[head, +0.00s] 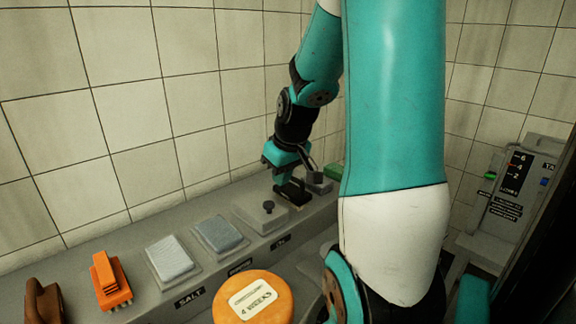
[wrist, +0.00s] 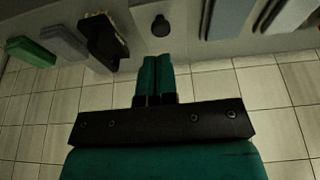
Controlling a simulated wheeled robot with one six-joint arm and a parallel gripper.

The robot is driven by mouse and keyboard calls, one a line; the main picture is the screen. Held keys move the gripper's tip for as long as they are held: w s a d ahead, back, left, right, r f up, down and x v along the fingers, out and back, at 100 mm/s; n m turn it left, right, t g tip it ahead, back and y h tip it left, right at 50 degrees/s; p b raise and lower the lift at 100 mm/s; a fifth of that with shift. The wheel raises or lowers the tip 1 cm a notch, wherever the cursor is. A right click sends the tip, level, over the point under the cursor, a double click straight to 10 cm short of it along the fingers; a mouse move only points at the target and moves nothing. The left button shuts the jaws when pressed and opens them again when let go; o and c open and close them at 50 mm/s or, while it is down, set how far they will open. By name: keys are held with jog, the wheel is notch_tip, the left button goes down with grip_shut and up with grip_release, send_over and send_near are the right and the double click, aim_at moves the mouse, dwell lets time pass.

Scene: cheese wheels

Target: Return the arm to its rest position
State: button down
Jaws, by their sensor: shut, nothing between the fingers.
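My gripper (wrist: 155,72) shows in the wrist view with its two teal fingers side by side, shut, with nothing between them. In the head view my gripper (head: 284,158) hangs at the end of the arm, over the far part of the ledge by the tiled wall. My arm runs down the middle of the head view and hides part of the ledge and floor behind it.
On the grey ledge (head: 215,273) are an orange brush (head: 110,281), grey pads (head: 171,258), a knobbed lid (head: 268,207), a dark brush (head: 292,191) and a green block (head: 334,171). An orange cheese wheel (head: 254,304) lies in front. A gauge panel (head: 512,190) stands right.

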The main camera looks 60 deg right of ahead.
jog(key=shift+s+a+r, duration=0.2)
jog(key=shift+s+r, duration=0.45)
jog(key=shift+r, duration=0.2)
jog(key=shift+s+a+r, duration=0.15)
jog(key=shift+s+r, duration=0.45)
jog(key=shift+r, duration=0.2)
jog(key=w+a+r+n+y, duration=0.1)
jog(key=a+n+y, duration=0.3)
jog(key=a, duration=1.8)
jog(key=s+a+n+g+y, duration=0.1)
jog(key=s+a+n+g, duration=0.2)
jog(key=s+a, duration=0.7)
jog(key=a+r+n, duration=0.1)
jog(key=a+n, duration=0.1)
jog(key=shift+a+n, duration=0.2)
jog(key=shift+n, duration=0.1)
